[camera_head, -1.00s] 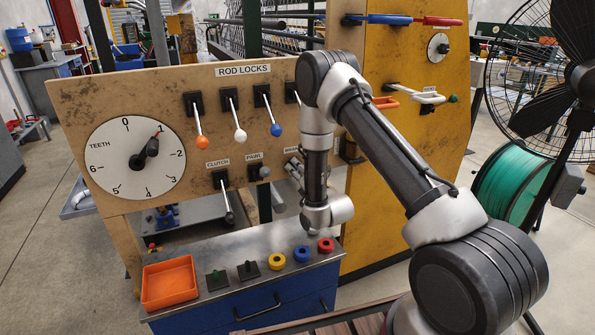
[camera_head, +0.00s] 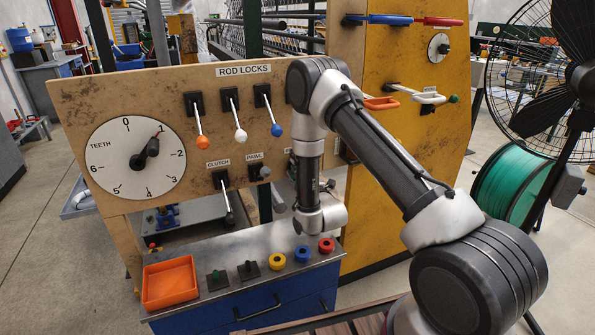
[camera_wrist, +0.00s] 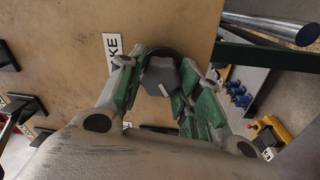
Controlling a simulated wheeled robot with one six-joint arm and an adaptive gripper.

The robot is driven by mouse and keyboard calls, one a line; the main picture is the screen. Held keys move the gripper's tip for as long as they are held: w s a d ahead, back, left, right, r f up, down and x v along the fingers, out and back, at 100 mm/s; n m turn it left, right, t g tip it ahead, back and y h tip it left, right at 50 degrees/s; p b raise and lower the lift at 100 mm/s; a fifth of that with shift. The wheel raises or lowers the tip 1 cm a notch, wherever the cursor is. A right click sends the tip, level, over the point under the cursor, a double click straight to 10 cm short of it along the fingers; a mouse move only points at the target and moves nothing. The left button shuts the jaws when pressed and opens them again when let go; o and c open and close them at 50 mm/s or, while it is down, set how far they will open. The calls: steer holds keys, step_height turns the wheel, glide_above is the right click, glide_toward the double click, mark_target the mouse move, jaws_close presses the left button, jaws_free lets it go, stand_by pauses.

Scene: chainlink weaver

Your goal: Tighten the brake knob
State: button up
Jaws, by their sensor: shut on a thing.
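The brake knob (camera_wrist: 160,76) is a dark, faceted knob on the wooden panel (camera_wrist: 185,20), beside a white label of which the letters "KE" show in the wrist view. My gripper (camera_wrist: 165,88) has its green-padded fingers on either side of the knob and is shut on it. In the head view the knob and the fingers are hidden behind my arm.
The panel also carries a TEETH dial (camera_head: 135,160), rod lock levers (camera_head: 235,115), a clutch lever (camera_head: 225,195) and a pawl knob (camera_head: 260,172). Below are an orange tray (camera_head: 170,284) and coloured rings (camera_head: 302,254) on a metal bench. A fan (camera_head: 540,75) stands right.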

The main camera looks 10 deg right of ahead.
steer(key=m+h, duration=0.1)
steer(key=m, duration=0.9)
steer(key=shift+h, duration=0.4)
steer(key=m, duration=0.5)
steer(key=shift+d+m+g+h, duration=0.1)
steer(key=shift+m+g+h, duration=0.25)
steer(key=shift+m, duration=1.55)
steer(key=shift+r, duration=0.1)
steer(key=o, duration=1)
steer(key=shift+o, duration=0.2)
